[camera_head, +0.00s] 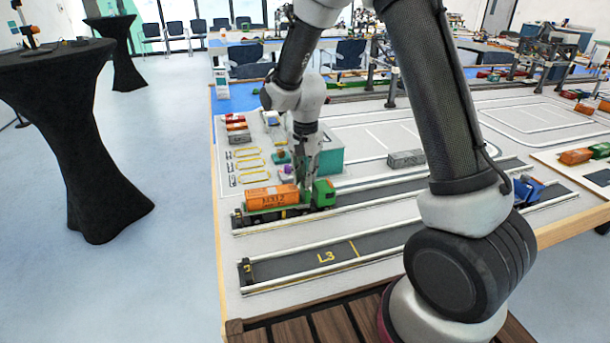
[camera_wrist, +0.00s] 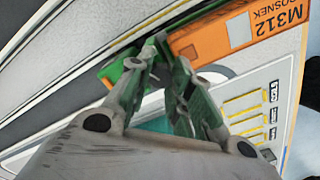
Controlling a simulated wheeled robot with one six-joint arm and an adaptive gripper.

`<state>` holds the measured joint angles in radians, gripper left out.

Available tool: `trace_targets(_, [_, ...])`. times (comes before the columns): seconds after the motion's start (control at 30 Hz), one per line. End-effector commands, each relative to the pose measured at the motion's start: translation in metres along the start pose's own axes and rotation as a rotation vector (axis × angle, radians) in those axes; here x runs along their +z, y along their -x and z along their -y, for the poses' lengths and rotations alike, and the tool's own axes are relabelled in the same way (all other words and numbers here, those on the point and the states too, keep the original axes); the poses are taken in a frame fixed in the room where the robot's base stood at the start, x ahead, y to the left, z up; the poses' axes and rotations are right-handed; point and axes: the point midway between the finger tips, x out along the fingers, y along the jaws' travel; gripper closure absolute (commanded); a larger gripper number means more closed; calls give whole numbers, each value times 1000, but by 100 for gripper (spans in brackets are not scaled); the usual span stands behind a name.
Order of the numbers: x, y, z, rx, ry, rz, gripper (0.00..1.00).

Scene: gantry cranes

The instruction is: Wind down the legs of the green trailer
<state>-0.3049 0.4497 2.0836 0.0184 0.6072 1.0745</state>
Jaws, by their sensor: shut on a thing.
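My gripper (camera_head: 306,184) reaches down at the gap between cab and container. In the wrist view, my gripper (camera_wrist: 162,43) has its fingertips close together beside the cab (camera_wrist: 115,69) and the end of the container (camera_wrist: 242,28). It is shut on a small part at the trailer's front. My fingers hide most of that part. The trailer's legs cannot be made out.
A teal block (camera_head: 330,158) stands just behind the cab. A grey container (camera_head: 406,158) lies further right, and a blue truck (camera_head: 528,190) is in the same lane at far right. Low white rails edge the lanes.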

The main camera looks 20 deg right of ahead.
Motion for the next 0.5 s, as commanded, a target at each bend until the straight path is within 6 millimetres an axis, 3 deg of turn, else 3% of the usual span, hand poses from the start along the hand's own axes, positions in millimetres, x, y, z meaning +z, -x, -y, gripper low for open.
trace_targets(0.1, [0, 0, 0, 0, 0, 0, 100])
trace_targets(0.13, [0, 0, 0, 0, 0, 0, 75])
trace_targets(0.23, [0, 0, 0, 0, 0, 0, 57])
trace_targets(0.5, [0, 0, 0, 0, 0, 0, 55])
